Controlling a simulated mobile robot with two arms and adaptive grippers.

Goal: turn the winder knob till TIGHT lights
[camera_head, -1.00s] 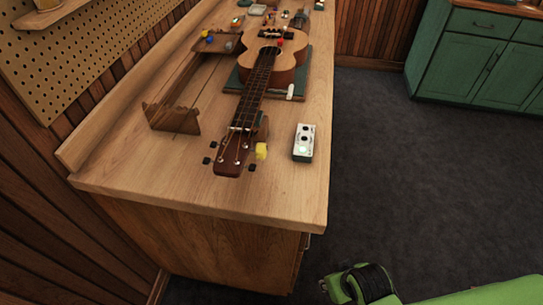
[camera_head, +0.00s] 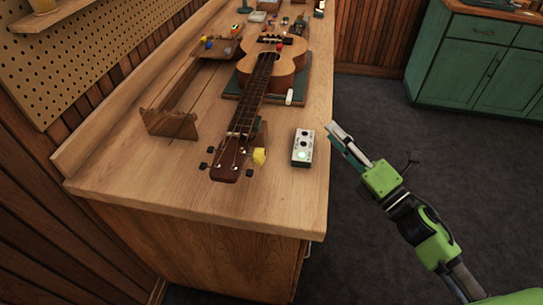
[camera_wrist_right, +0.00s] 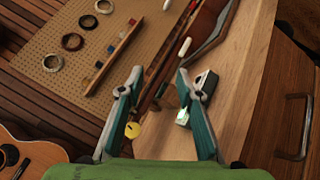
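A ukulele (camera_head: 258,90) lies on the wooden bench with its headstock (camera_head: 228,160) towards the front. A yellow winder knob (camera_head: 259,156) sits at the right side of the headstock; the right wrist view shows it too (camera_wrist_right: 132,130), by the left finger. My right gripper (camera_head: 333,131) is off the bench's right edge, beside the box. Its fingers are apart and empty in the right wrist view (camera_wrist_right: 160,74). My left gripper is out of view.
A wooden rack (camera_head: 170,122) stands left of the neck. A small tray with coloured pieces (camera_head: 218,47) and other small items lie further back. Bare bench top (camera_head: 130,180) lies at the front left. Dark floor is open to the right, before green cabinets (camera_head: 462,65).

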